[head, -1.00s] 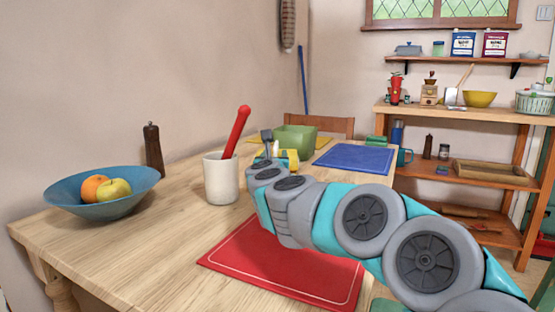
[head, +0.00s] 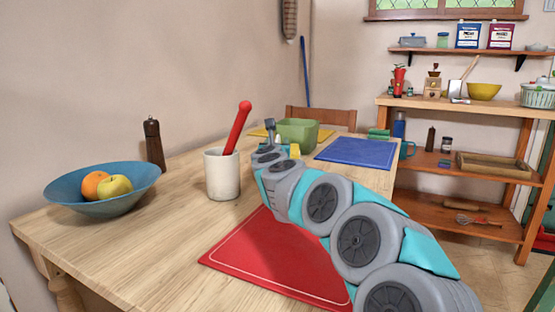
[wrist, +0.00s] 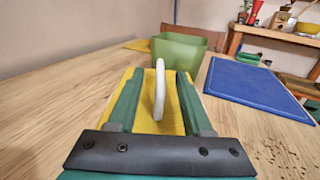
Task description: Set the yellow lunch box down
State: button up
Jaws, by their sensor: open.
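The yellow lunch box (wrist: 142,112) is under and between my fingers in the wrist view, its white handle (wrist: 160,90) upright between them. My gripper (wrist: 160,78) is open, with a green finger on each side of the handle and a gap to it. In the head view, only a small part of the lunch box (head: 295,151) shows past my arm, at the far part of the wooden table. It appears to rest on the table, but its underside is hidden.
A green bin (head: 298,132) stands just beyond the lunch box. A blue mat (head: 356,152) lies to the right, a red mat (head: 270,262) nearer. A white crock (head: 222,178) with a red-handled tool and a blue fruit bowl (head: 100,200) stand left. Bare wood lies between.

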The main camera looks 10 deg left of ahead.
jog(key=shift+w, duration=0.75)
grip_shut()
dwell(0.9)
